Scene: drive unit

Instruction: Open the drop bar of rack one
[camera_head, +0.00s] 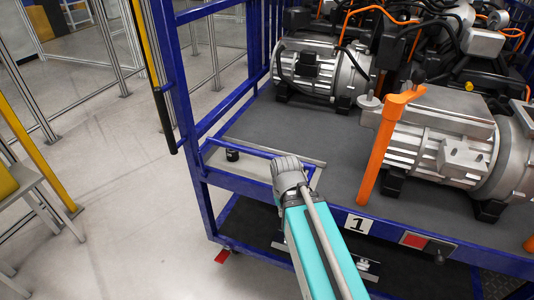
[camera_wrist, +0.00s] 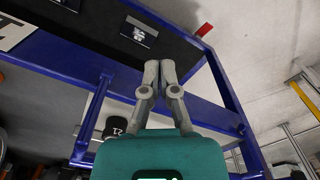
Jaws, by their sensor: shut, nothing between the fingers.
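Rack one is a blue frame with a grey deck, and its white number plate "1" (camera_head: 358,224) is on the front beam. A yellow bar with a black lower end (camera_head: 150,75) stands steeply along its left side. A thin blue bar (camera_head: 240,148) crosses the deck's near left corner. I cannot tell which part is the drop bar. My gripper (camera_head: 288,168) is over the front left edge of the rack in the head view, its fingertips hidden. In the wrist view my gripper (camera_wrist: 157,68) is shut and empty, in front of the blue front beam (camera_wrist: 75,65); contact is unclear.
Grey motors (camera_head: 320,65) stand on the deck, one more (camera_head: 440,140) at the right behind an orange upright (camera_head: 376,155). A dark lower shelf (camera_head: 255,228) lies under the deck. Open floor (camera_head: 110,190) is at the left, with a grey table (camera_head: 30,185) at the edge.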

